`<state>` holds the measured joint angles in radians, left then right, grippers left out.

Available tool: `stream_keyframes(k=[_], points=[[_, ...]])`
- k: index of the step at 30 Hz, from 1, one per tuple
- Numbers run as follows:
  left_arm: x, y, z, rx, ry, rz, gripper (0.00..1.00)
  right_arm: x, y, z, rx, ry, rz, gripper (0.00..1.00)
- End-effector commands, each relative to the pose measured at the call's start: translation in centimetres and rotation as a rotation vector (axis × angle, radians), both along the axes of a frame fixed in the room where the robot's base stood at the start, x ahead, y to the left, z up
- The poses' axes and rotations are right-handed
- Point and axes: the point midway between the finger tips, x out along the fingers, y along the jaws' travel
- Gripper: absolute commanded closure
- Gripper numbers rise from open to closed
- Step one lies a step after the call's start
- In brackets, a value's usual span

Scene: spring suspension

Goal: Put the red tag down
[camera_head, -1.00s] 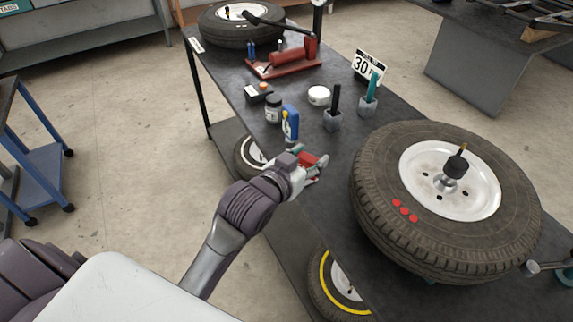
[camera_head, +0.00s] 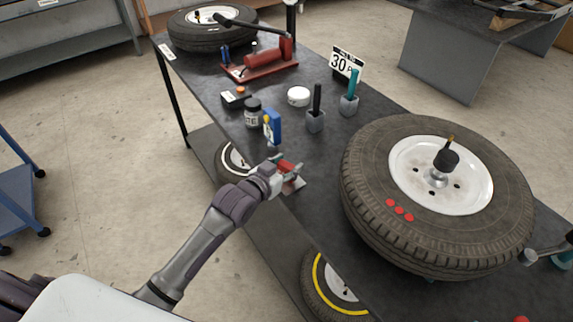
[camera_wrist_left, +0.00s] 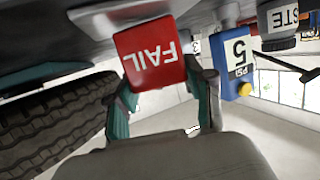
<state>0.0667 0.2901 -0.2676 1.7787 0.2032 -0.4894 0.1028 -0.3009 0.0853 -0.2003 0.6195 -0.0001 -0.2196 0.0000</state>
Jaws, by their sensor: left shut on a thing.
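The red tag (camera_head: 286,165) is in my left gripper (camera_head: 288,176), over the front edge of the dark worktable (camera_head: 330,170). In the left wrist view the tag (camera_wrist_left: 152,52) shows its red face with white "FAIL" lettering, upside down, between the two teal-sided fingers (camera_wrist_left: 163,92). The left gripper is shut on it. The tag's far side is hidden, and I cannot tell whether it touches the table. A small whitish patch (camera_head: 294,186) shows just below the fingertips. My right gripper is not in view.
A large tyre (camera_head: 365,190) lies right of the gripper. A blue gauge box (camera_head: 273,127), dark jar (camera_head: 253,112), white tin (camera_head: 299,96) and two upright markers in holders stand behind it. More tyres (camera_head: 318,283) are on the lower shelf. Some bare tabletop lies between the gauge and tyre.

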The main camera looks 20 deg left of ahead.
Motion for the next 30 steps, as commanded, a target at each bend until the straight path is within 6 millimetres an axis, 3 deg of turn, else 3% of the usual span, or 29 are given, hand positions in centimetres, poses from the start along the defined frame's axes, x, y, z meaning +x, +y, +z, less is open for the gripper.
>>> stream_keyframes(k=[10,11,15,26,30], points=[[0.0,0.0,-0.4,0.0,0.0,0.0,0.77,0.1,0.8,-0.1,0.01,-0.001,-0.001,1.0],[0.0,0.0,-0.4,0.0,0.0,0.0,0.46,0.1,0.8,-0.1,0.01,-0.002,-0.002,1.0],[0.0,0.0,-0.4,0.0,0.0,0.0,0.23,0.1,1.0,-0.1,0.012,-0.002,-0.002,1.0],[0.0,0.0,0.1,-0.001,-0.002,0.0,0.23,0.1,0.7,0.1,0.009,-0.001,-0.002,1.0],[-1.6,0.5,0.3,0.001,0.001,0.001,0.23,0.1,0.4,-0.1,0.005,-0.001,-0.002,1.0]])
